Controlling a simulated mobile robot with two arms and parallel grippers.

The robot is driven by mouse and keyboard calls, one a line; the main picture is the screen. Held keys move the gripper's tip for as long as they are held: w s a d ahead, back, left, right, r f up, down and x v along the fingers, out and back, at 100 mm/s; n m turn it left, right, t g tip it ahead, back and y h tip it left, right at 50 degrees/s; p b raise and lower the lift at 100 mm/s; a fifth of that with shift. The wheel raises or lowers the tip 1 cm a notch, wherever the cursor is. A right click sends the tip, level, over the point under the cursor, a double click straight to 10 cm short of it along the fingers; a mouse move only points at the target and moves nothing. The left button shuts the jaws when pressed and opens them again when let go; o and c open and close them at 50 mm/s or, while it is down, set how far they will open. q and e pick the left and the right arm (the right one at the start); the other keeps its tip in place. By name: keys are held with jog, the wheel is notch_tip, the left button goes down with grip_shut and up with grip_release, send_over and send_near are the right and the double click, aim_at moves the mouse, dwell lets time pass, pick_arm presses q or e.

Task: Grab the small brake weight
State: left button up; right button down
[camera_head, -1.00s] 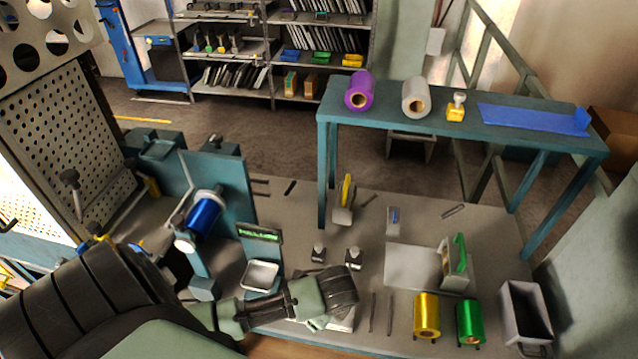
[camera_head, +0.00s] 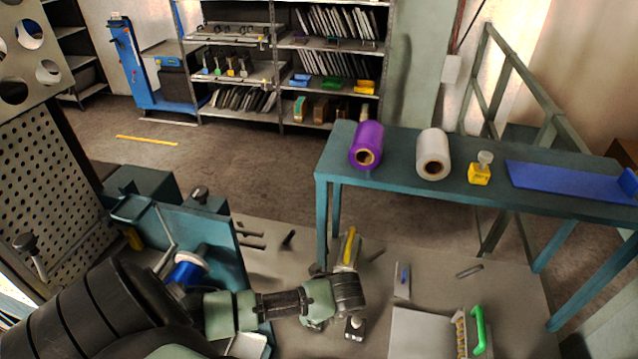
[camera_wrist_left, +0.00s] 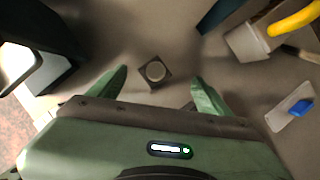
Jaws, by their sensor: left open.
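My left gripper (camera_wrist_left: 158,80) is open and empty, apart from the weight. In the head view my left gripper (camera_head: 316,322) hangs over the bench, its fingers mostly hidden by its own body. A small weight (camera_head: 355,327) stands just right of it there. I cannot tell whether this is the same weight as in the wrist view. My right gripper is not in view.
A yellow-handled tool (camera_head: 348,249) stands behind the gripper; it also shows in the wrist view (camera_wrist_left: 290,20). A plate with a blue part (camera_head: 402,281) lies to the right. A green-handled block (camera_head: 474,332) stands farther right. A raised teal shelf (camera_head: 400,183) spans the back.

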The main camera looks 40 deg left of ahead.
pick_arm(q)
jog(key=shift+s+a+f, duration=0.1)
jog(key=shift+a+f, duration=0.05)
jog(key=shift+f, duration=0.35)
jog(key=shift+s+a+f+p, duration=0.1)
jog(key=shift+s+f+p, duration=0.2)
jog(key=shift+f, duration=0.35)
jog(key=x, duration=0.3)
jog(key=shift+w+f, duration=0.1)
jog(key=shift+f, duration=0.2)
jog(key=shift+a+f, duration=0.15)
jog(key=shift+f, duration=0.1)
jog(key=shift+w, duration=0.1)
jog(key=c, duration=1.5)
grip_shut()
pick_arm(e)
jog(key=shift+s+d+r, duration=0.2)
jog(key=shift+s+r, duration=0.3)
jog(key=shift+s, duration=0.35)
